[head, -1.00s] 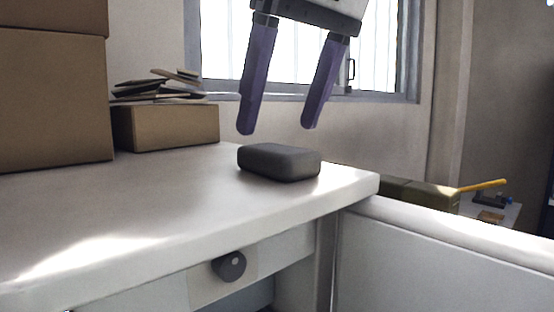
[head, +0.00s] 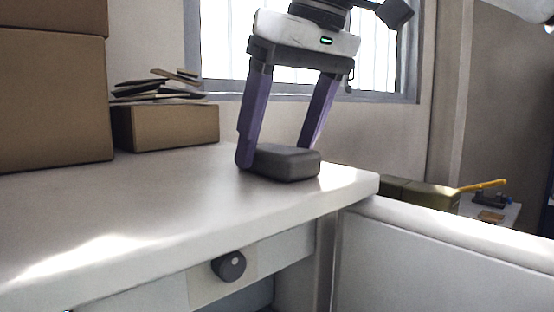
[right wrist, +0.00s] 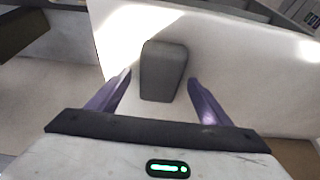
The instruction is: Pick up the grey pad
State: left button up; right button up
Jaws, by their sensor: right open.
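The grey pad (head: 289,162) is a dark, rounded block lying flat on the white tabletop near its right end. My right gripper (head: 274,157) has come down over it with purple fingers open. In the head view the left finger stands in front of the pad's left end, and the other finger's tip is hidden behind the pad. In the right wrist view the pad (right wrist: 163,71) lies between and beyond the two open fingertips (right wrist: 160,76), with a gap on each side. My left gripper is not in view.
The white table (head: 130,215) has clear room left of the pad. Cardboard boxes (head: 52,95) stand at the left, and a low box (head: 166,127) bears a pile of flat items (head: 155,88). A window (head: 225,60) is behind. A dark knob (head: 229,265) sits on the table's front.

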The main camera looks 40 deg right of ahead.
jog(key=shift+c, duration=0.2)
jog(key=c, duration=1.1)
jog(key=shift+r, duration=0.1)
